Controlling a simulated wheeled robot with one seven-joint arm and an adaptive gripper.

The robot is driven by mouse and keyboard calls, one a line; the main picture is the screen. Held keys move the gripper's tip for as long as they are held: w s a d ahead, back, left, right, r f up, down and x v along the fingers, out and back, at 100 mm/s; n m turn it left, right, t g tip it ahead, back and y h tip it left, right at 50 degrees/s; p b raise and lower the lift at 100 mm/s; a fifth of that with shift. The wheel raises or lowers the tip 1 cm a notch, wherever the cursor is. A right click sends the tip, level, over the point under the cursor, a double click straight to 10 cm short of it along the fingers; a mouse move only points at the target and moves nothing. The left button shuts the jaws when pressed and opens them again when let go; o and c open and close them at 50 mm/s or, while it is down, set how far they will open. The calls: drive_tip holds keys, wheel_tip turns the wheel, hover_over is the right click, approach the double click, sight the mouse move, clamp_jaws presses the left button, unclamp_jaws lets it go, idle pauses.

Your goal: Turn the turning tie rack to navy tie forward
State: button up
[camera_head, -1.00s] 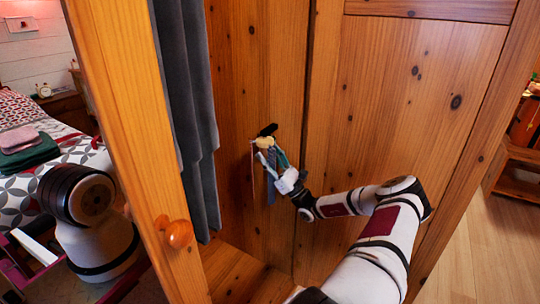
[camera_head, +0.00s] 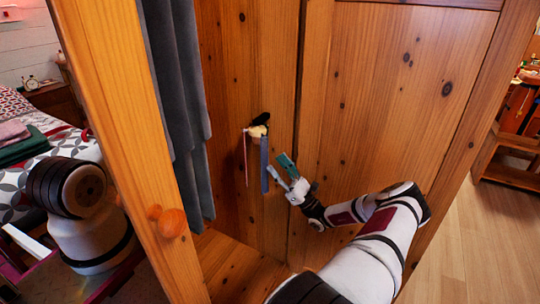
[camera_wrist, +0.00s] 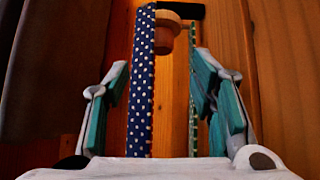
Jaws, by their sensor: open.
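The turning tie rack (camera_head: 258,131) is on the wooden wardrobe's inner wall, with a pale wooden hub and a black mount. A blue tie (camera_head: 264,165) and a thin reddish tie (camera_head: 245,160) hang from it. In the wrist view the navy tie with white dots (camera_wrist: 142,85) hangs left of the hub (camera_wrist: 165,35); a green patterned tie (camera_wrist: 194,95) is seen nearly edge-on at right. My gripper (camera_head: 279,167) is open, just below and right of the rack. In the wrist view its fingers (camera_wrist: 162,75) stand apart on either side of the ties, holding nothing visible.
Grey-blue cloth (camera_head: 172,100) hangs left of the rack. The wardrobe's front post with a round wooden knob (camera_head: 173,222) stands nearer left. A wood panel (camera_head: 400,100) lies right, behind my arm. A bed (camera_head: 35,150) is at far left.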

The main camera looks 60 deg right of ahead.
drive_tip(key=shift+v, duration=1.1)
drive_tip(key=shift+r, duration=0.15)
